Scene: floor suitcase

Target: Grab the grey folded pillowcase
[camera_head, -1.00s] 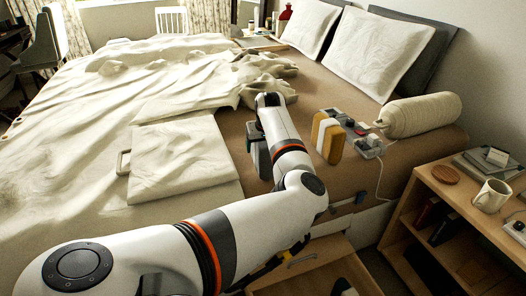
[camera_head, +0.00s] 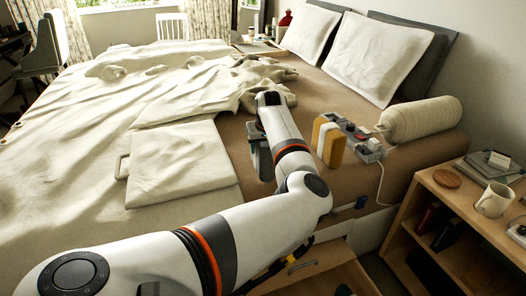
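My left arm reaches in from the lower left over the near side of the bed. My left gripper (camera_head: 259,152) points down beside the brown mattress cover, partly hidden behind its own wrist. A dark grey-green shape shows at its fingers; I cannot tell whether this is the grey folded pillowcase or part of the gripper. I cannot tell if the fingers are open or shut. No other grey folded pillowcase can be clearly made out. My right gripper is not in view.
A yellow and white folded stack (camera_head: 328,143) stands right of the gripper, beside a grey power strip (camera_head: 358,136) with a cable. A cream bolster (camera_head: 420,119) lies farther right. A cream folded panel (camera_head: 180,162) lies left. A wooden shelf (camera_head: 450,200) holds a mug (camera_head: 493,200).

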